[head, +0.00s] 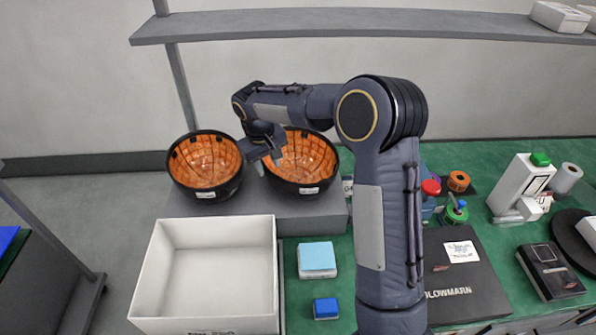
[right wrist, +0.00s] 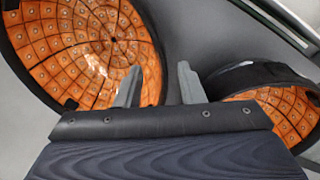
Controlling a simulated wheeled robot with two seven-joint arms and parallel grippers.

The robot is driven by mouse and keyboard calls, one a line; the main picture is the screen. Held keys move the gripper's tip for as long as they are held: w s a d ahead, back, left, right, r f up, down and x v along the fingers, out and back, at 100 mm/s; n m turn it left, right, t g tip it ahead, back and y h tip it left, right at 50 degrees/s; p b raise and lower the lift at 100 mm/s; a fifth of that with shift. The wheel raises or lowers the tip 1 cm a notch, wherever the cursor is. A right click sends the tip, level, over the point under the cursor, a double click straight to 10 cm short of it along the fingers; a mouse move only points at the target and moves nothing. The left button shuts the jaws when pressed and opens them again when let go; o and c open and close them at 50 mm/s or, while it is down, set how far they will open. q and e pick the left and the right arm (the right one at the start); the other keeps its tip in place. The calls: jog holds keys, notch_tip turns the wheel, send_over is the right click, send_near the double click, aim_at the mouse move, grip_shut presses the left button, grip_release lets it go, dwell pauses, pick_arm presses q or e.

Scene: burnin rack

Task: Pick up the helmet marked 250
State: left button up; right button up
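Two black helmets lie open side up, with orange padded insides, on a grey stand. The left helmet (head: 205,162) and the right helmet (head: 318,160) each carry a small white label on the front rim, too small to read, so I cannot tell which is 250. My right gripper (head: 265,164) is open and empty between the two helmets, near the right helmet's left rim. In the right wrist view, the rim of a large helmet (right wrist: 75,50) passes between the open fingers (right wrist: 158,86); the other helmet (right wrist: 265,103) shows at right. I cannot tell whether the fingers touch. My left gripper is out of view.
An empty white bin (head: 207,275) stands in front of the grey stand (head: 325,208). A light-blue block (head: 317,257) and a dark-blue block (head: 326,308) lie beside it. A shelf (head: 350,22) crosses above. A black case (head: 460,290) and a white carton (head: 520,185) are at right.

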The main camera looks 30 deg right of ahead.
jog(key=f, duration=0.1)
jog(key=f+b, duration=0.1)
jog(key=f, duration=0.1)
jog(key=shift+w+d+f, duration=0.15)
jog(key=shift+w+d, duration=0.05)
jog(key=shift+w, duration=0.05)
grip_shut()
jog(key=shift+s+r, duration=0.1)
jog(key=shift+r, duration=0.1)
